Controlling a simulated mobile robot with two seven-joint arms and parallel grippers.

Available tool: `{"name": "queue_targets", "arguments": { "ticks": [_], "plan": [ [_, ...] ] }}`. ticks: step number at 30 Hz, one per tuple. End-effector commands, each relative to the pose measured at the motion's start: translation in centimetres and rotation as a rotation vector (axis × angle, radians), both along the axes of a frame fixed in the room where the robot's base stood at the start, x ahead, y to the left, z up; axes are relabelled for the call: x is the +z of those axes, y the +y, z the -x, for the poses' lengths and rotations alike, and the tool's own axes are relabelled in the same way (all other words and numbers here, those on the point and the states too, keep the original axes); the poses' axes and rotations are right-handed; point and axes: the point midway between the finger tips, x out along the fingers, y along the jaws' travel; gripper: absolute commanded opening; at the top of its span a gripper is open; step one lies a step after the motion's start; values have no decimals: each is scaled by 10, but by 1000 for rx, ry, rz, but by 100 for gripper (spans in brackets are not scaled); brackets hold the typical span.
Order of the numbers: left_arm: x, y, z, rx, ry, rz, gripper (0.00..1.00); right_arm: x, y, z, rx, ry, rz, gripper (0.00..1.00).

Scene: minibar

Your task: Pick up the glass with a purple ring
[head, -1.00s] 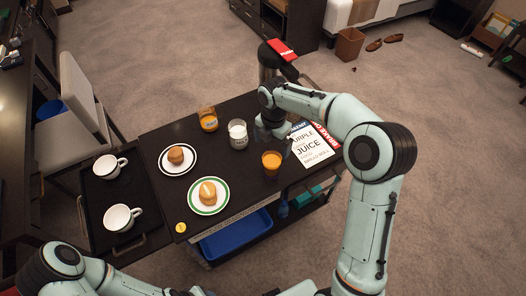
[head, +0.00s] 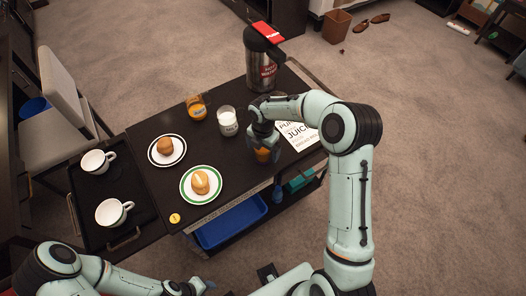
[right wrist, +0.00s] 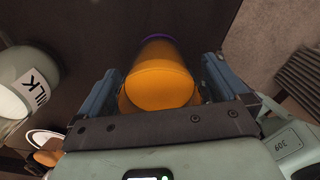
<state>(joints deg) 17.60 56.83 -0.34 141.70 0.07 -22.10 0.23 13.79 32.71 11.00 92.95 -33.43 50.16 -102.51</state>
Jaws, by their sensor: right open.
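The glass with a purple ring (right wrist: 160,80) is full of orange liquid and lies between the two open fingers of my right gripper (right wrist: 157,88) in the right wrist view. The purple ring shows at its far end. In the head view the same glass (head: 264,156) stands near the table's front right edge, partly hidden by my right gripper (head: 263,143), which is above and around it. I cannot tell whether the fingers touch the glass. My left gripper (head: 198,287) shows only partly at the bottom edge, and its jaw state is unclear.
A milk glass (head: 228,123) and another orange juice glass (head: 196,108) stand left of my right gripper. Plates with rolls (head: 200,184) are nearer the front left. A steel jug (head: 261,65) stands behind, and a printed card (head: 301,138) lies to the right.

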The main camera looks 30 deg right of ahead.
Motion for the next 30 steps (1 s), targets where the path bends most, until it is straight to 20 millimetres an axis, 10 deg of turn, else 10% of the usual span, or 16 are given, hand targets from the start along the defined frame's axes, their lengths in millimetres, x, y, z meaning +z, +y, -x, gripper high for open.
{"name": "queue_targets", "arguments": {
  "ticks": [10, 17, 30],
  "plan": [
    [-1, 0, 0, 0, 0, 0, 43, -11, 0, 0, 0, 0, 1, 100],
    [-1, 0, 0, 0, 0, 0, 43, -11, 0, 0, 0, 0, 1, 30],
    [0, 0, 0, 0, 0, 0, 43, -6, 0, -1, 0, -4, 0, 30]
  ]
}}
